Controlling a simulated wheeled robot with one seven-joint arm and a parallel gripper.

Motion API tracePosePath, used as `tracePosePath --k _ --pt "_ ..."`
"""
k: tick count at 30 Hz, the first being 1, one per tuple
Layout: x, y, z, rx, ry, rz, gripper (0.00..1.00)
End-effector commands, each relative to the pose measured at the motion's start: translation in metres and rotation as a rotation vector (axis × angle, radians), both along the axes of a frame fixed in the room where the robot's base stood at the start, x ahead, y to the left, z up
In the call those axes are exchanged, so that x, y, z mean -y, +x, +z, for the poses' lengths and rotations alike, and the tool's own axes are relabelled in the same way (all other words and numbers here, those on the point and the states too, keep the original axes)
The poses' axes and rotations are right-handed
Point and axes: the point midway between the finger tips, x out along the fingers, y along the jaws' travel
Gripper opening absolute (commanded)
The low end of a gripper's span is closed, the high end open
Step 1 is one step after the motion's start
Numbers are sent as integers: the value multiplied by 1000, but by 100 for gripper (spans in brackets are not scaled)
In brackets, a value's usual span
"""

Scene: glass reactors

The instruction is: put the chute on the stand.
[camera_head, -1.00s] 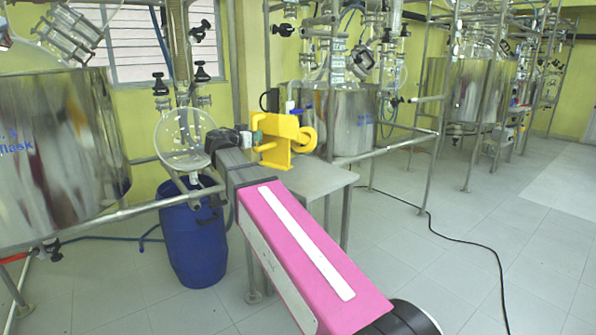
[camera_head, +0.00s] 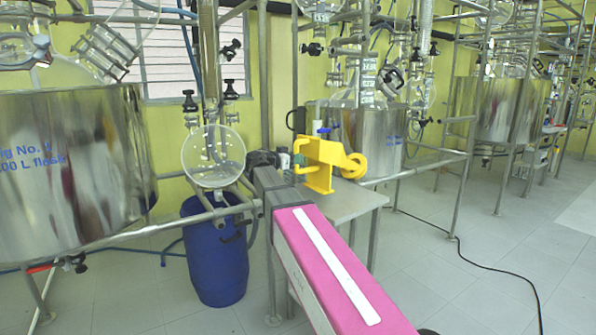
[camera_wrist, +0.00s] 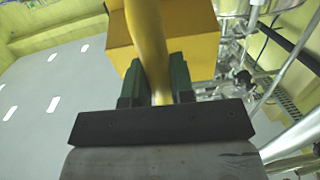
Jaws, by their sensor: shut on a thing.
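The chute appears to be the yellow piece (camera_head: 322,178), with a boxy body, a bar handle on its left and a round ring-like end on its right. My gripper (camera_head: 296,166) is at its left side, shut on the yellow handle. In the wrist view the dark green fingers of my gripper (camera_wrist: 158,84) close on the yellow bar, with the chute's box (camera_wrist: 190,45) beyond. The stand seems to be the small grey table (camera_head: 350,207) behind my pink arm. The chute shows over its back part; I cannot tell whether they touch.
A large steel reactor (camera_head: 70,165) stands at left and another (camera_head: 385,140) behind the chute. A round glass vessel (camera_head: 212,157) hangs above a blue drum (camera_head: 215,265), close left of my gripper. Metal pipes surround them. A black cable (camera_head: 495,272) crosses the open floor at right.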

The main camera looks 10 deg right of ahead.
Motion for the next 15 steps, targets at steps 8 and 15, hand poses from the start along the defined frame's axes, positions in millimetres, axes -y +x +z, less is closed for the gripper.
tracePosePath --k 8,15 --pt "9 6 -11 -1 -3 0 0" --pt "9 6 -40 -3 -4 0 0"
